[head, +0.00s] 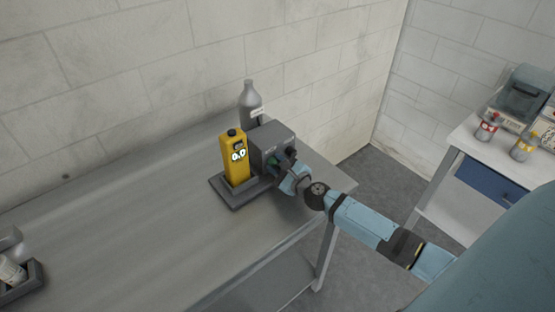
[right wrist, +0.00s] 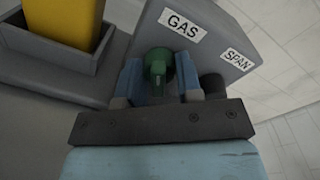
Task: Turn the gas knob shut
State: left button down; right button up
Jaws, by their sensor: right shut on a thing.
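The green gas knob (right wrist: 158,68) sits on the face of a grey box (right wrist: 210,15), below a label reading GAS. My right gripper (right wrist: 160,80) has a finger on each side of the knob and is shut on it. In the head view the grey box (head: 268,142) stands near the right end of the bench. My right gripper (head: 287,176) reaches its front from the right and hides most of the knob. My left gripper is not in view.
A yellow meter (head: 236,160) reading 0.0 stands in a dark tray left of the box. A grey bottle (head: 250,98) stands behind. A SPAN label (right wrist: 238,60) marks the box's right side, with a dark knob (right wrist: 212,86) below. The bench's (head: 130,215) middle is clear.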

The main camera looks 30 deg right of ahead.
jog(key=n+p, duration=0.1)
jog(key=n, duration=0.1)
jog(key=n+p, duration=0.1)
jog(key=shift+r+n, duration=0.2)
jog(key=shift+n, duration=0.2)
jog(key=n+p, duration=0.1)
jog(key=n, duration=0.2)
jog(key=shift+p, duration=0.35)
jog(key=shift+a+f+n+h+p, duration=0.15)
jog(key=shift+n+p, duration=0.4)
jog(key=shift+n, duration=0.75)
jog(key=shift+d+n+h+p, duration=0.15)
jog(key=shift+n+p, duration=0.35)
jog(key=shift+n, duration=0.8)
jog(key=shift+a, duration=0.1)
jog(key=o, duration=0.9)
jog(key=shift+o, duration=0.2)
